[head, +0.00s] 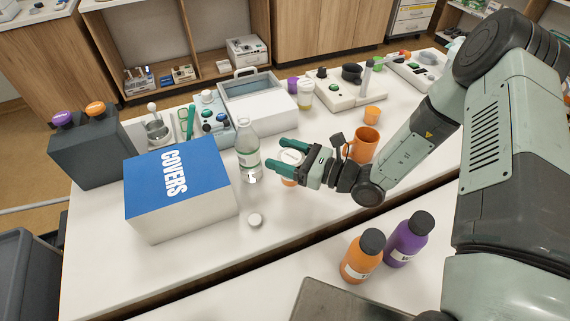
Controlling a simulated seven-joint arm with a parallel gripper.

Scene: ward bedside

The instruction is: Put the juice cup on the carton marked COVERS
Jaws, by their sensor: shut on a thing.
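The carton marked COVERS (178,178) stands on the left of the white table, with a blue top and white sides. Its top is bare. My gripper (284,158) is in the middle of the table, to the right of the carton, with its green fingers pointing left. It is shut on the juice cup (289,182), which has a pale lid and an orange lower part. The fingers hide part of the cup. I cannot tell whether its base touches the table.
A clear bottle (248,150) stands between my gripper and the carton. A round white cap (255,220) lies in front. An orange mug (363,143) is beside my wrist. Orange (361,258) and purple (405,241) bottles stand on the nearer surface.

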